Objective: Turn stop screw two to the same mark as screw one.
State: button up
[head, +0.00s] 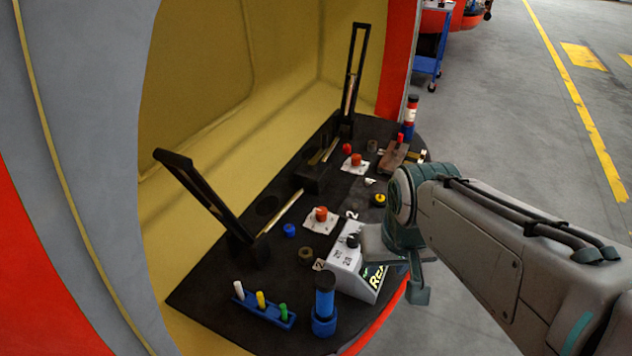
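Two orange-red knobs on white marked plates look like the stop screws. The nearer knob (321,213) sits on its plate (312,225) mid-board; the farther knob (356,160) sits on another plate (349,168) toward the back. A tag reading 2 (352,215) lies right of the nearer plate; another such tag (319,265) lies closer to me. The marks and knob pointers are too small to read. My gripper (398,265) hangs at the board's right edge, right of both knobs and apart from them. Its fingertips are partly hidden, so its opening is unclear.
A white box (347,270) with a black knob stands beside my gripper. A blue bottle (325,298) and a blue peg rack (262,308) are at the front. Two black levers (205,195) (354,75) rise from the dark board (215,285). Open floor lies right.

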aim_at(321, 212)
jog(key=u, duration=2.35)
jog(key=k, duration=0.95)
jog(key=z, duration=1)
jog(key=i, duration=1)
